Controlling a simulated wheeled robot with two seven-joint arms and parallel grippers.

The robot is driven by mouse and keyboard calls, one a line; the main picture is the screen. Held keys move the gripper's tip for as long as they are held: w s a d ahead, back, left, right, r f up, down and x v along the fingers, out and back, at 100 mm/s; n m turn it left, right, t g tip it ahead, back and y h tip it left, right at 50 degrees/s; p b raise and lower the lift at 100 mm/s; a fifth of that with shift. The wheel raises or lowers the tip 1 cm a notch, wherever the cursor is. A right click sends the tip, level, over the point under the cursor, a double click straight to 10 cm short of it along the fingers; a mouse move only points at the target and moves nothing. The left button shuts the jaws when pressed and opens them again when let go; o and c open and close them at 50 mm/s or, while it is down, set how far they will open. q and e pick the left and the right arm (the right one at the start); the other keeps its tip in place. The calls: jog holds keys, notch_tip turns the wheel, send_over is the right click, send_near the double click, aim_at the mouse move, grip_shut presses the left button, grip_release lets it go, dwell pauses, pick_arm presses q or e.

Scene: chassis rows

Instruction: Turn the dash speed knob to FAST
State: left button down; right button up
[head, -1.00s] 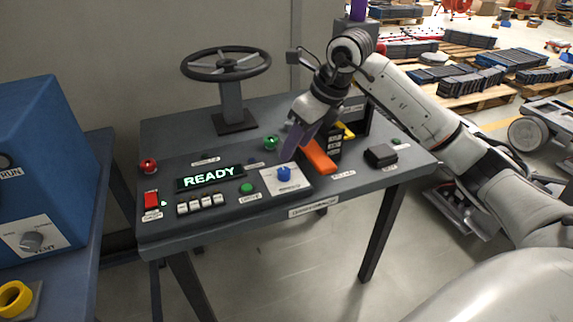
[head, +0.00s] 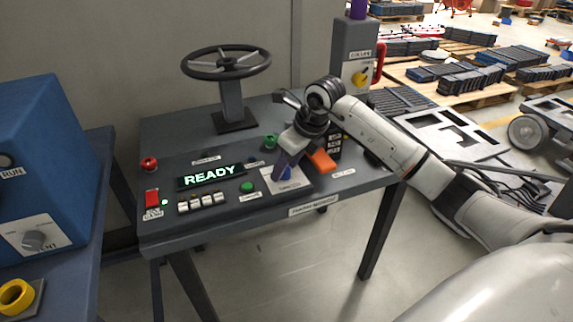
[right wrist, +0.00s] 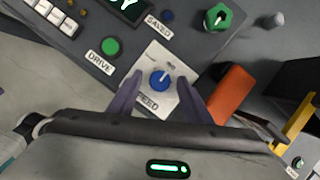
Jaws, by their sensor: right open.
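The blue speed knob (right wrist: 159,79) sits on a white plate (right wrist: 160,60) marked SPEED on the dash; its white pointer line shows in the right wrist view. In the head view the knob (head: 285,172) is partly hidden by my right gripper (head: 283,166). In the right wrist view the purple fingers of my right gripper (right wrist: 160,98) are apart, one on each side of the knob plate, with nothing between them that I can see gripped. Whether the fingertips touch the knob I cannot tell. My left gripper is not in view.
An orange lever (head: 322,160) stands close right of the gripper. A green DRIVE button (head: 247,187) and the READY display (head: 210,176) lie to the left. A green knob (head: 270,140) and the steering wheel (head: 226,64) are behind. A red-handled grey post (head: 352,55) stands at the back right.

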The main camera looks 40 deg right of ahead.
jog(key=c, duration=1.1)
jog(key=shift+m, duration=0.3)
jog(key=shift+a+m+h, duration=0.1)
jog(key=shift+m+h, duration=0.4)
jog(key=shift+m, duration=0.5)
jog(key=shift+o, duration=0.2)
jog(key=m+h, duration=0.1)
jog(key=m, duration=0.2)
jog(key=shift+a+m, duration=0.1)
jog(key=shift+m, duration=0.2)
jog(key=m+h, duration=0.1)
jog(key=m, duration=0.1)
jog(key=m+h, duration=0.1)
jog(key=m, duration=0.2)
jog(key=shift+w+a+m+g, duration=0.15)
jog(key=shift+m+g, duration=0.15)
jog(key=shift+g, duration=0.1)
jog(key=o, duration=1.1)
jog(key=shift+c, duration=0.2)
